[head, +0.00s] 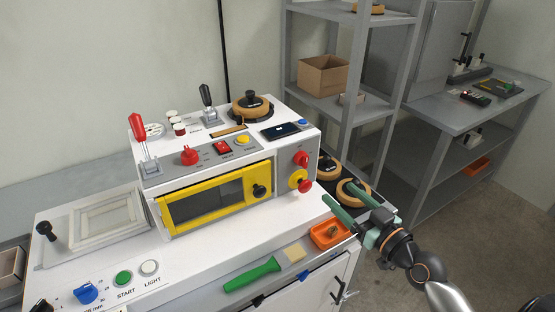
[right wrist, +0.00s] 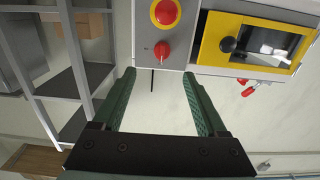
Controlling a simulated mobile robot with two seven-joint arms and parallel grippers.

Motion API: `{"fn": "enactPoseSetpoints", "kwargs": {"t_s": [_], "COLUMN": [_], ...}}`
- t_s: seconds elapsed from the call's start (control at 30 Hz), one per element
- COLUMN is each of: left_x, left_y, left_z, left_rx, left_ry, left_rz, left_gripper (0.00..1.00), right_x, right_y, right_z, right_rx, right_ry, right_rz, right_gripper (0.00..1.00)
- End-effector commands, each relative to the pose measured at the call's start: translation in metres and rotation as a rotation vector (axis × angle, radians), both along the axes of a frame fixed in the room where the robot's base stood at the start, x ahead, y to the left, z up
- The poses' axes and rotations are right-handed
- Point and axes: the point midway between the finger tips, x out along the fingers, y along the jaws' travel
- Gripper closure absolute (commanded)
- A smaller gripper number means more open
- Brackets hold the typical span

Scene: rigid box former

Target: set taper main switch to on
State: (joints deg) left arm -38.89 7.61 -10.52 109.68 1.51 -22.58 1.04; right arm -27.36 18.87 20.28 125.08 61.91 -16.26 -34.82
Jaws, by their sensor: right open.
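The white machine (head: 200,222) has a yellow-framed window and a right-hand panel. That panel carries a red rotary knob (head: 301,158) above a red mushroom button on a yellow plate (head: 300,181). In the upside-down right wrist view, the red knob (right wrist: 162,50) lies below the red button (right wrist: 165,12). A red rocker switch (head: 222,147) and another red knob (head: 189,156) sit on the sloped top panel. I cannot read which one is the main switch. My right gripper (head: 341,195) is open and empty, right of the side panel and apart from it; its fingers (right wrist: 159,75) point toward the knob.
An orange tray (head: 328,234) and a green-handled tool (head: 251,274) lie on the front ledge, below and left of my right gripper. Tape rolls (head: 330,170) stand behind it. A grey shelf (head: 345,105) rises behind the machine's right side. Floor is clear at right.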

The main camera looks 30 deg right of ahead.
Motion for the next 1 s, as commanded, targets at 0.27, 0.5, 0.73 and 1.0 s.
{"fn": "enactPoseSetpoints", "kwargs": {"t_s": [0.27,0.5,0.73,1.0], "left_x": [0.000,0.000,0.000,0.000], "left_y": [0.000,0.000,0.000,-0.001], "left_z": [0.002,0.012,0.020,0.025], "left_rx": [0.000,-0.001,-0.001,-0.001], "left_ry": [0.000,0.000,0.000,0.000], "left_rz": [0.000,-0.001,-0.001,0.000], "left_gripper": [1.00,1.00,1.00,1.00], "right_x": [0.006,0.036,0.074,0.112], "right_y": [-0.003,-0.001,0.003,0.006], "right_z": [0.009,0.011,0.010,0.008], "right_rx": [0.000,0.003,0.003,0.001], "right_ry": [-0.021,-0.023,-0.022,-0.020], "right_rz": [-0.003,-0.003,-0.002,-0.002], "right_gripper": [0.25,0.25,0.25,0.25]}}
